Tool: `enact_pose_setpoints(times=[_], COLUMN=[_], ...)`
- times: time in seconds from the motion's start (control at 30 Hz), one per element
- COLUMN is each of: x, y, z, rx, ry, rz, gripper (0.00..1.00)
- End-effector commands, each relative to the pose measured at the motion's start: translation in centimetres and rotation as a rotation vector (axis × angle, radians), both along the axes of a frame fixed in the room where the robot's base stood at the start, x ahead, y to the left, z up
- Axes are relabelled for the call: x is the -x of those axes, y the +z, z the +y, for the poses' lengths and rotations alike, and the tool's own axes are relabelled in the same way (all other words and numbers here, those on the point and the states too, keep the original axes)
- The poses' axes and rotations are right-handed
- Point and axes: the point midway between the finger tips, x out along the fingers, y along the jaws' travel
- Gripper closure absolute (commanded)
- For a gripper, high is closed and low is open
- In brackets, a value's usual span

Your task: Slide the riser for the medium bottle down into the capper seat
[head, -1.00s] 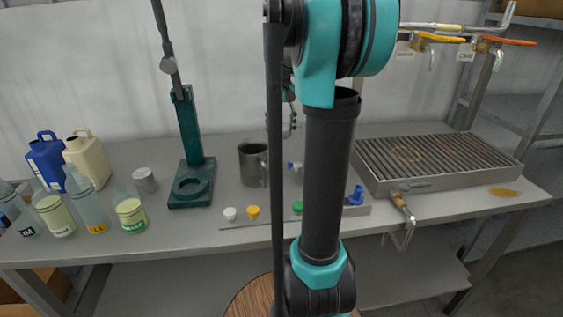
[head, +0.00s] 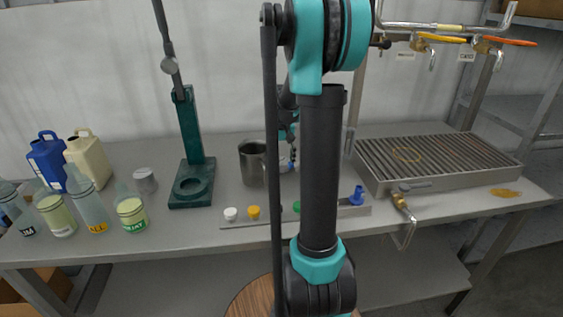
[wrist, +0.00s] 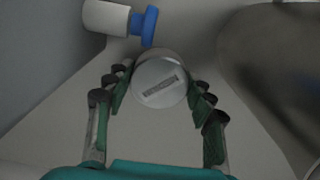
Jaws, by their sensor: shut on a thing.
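My gripper (wrist: 160,80) is shut on a short grey metal cylinder with a small label plate on its end face, which I take for the riser (wrist: 160,88). The label cannot be read. In the head view the gripper is low behind the mug's right side, mostly hidden by my arm, and the riser cannot be made out there. The green capper (head: 190,130) stands left of the mug, with a round seat (head: 190,187) in its base. The seat looks empty.
A metal mug (head: 252,165) stands just left of my gripper; it is close in the wrist view too (wrist: 280,70). A white bottle with a blue cap (wrist: 120,20) is near the riser. Another grey cylinder (head: 144,180) and several bottles stand at left. A cap strip (head: 275,218) lies in front.

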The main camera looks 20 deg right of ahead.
Motion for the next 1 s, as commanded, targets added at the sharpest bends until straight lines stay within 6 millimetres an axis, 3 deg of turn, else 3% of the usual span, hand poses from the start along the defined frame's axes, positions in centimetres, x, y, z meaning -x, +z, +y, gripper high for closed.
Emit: enact_pose_setpoints(times=[0.23,0.27,0.43,0.77,1.0], x=[0.0,0.0,0.0,0.0,0.0], y=[-0.2,-0.3,-0.2,0.0,3.0], z=[0.0,0.0,0.0,0.0,0.0], rx=[0.0,0.0,0.0,0.0,0.0], ry=[0.0,0.0,0.0,0.0,0.0], rz=[0.0,0.0,0.0,0.0,0.0], gripper=[0.8,0.45,0.26,0.26,0.26])
